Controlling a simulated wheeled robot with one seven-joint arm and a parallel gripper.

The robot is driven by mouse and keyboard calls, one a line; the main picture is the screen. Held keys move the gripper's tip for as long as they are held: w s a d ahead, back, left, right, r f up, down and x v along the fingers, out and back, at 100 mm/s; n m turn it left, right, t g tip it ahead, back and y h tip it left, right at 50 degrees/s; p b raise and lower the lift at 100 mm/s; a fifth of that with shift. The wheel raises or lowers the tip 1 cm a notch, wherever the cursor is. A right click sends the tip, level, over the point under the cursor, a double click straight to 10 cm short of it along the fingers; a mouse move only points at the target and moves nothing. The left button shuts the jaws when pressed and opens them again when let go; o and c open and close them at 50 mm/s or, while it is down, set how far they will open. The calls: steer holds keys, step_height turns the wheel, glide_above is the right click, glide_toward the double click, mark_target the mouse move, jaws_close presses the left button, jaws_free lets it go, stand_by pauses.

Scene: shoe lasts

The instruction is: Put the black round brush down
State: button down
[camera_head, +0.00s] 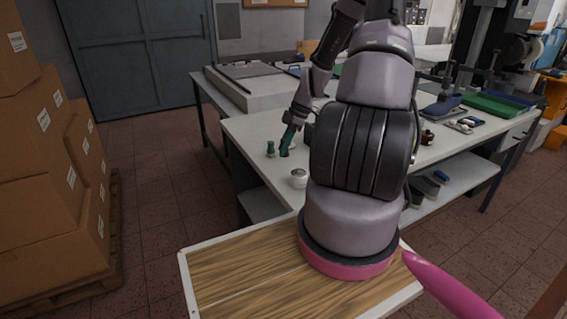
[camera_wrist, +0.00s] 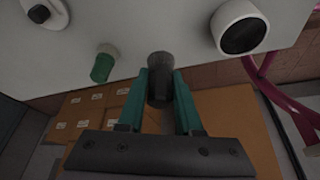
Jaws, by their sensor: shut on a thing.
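My gripper (camera_head: 287,141), with teal fingers, is over the left end of the white worktable (camera_head: 238,125). In the wrist view the gripper (camera_wrist: 160,90) is shut on the black round brush (camera_wrist: 160,66), a dark cylinder between the two fingertips. In the head view the brush cannot be made out behind the fingers. I cannot tell whether the brush touches the tabletop.
A small green item (camera_head: 270,149) stands just left of my gripper; it also shows in the wrist view (camera_wrist: 103,66). A white round pot with a dark top (camera_head: 299,179) stands nearer the front edge. Stacked cartons (camera_head: 50,190) stand at the left.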

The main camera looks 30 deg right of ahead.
steer(key=shift+f, duration=2.75)
steer(key=c, duration=0.6)
jaws_free()
steer(key=shift+f, duration=0.15)
steer(key=s+d+v, duration=0.1)
steer(key=v, duration=0.9)
step_height(320, 180, up, 12)
steer(key=m+h, duration=0.3)
steer(key=m, duration=0.2)
glide_above(284, 169)
steer(key=s, duration=0.4)
steer(key=s+a+r+m+t, duration=0.1)
steer(key=s+a+r+m, duration=0.3)
steer(key=r, duration=0.3)
steer(key=s+a+r+m+t, duration=0.2)
steer(key=s+a+r+m, duration=0.2)
steer(key=s+a+r, duration=0.1)
steer(key=s+a+r+m+t+y, duration=0.1)
steer(key=s+a+r+m, duration=0.3)
steer(key=r, duration=0.6)
steer(key=shift+s+a+m+t, duration=0.2)
steer(key=shift+s+m+t, duration=0.4)
steer(key=shift+s, duration=0.65)
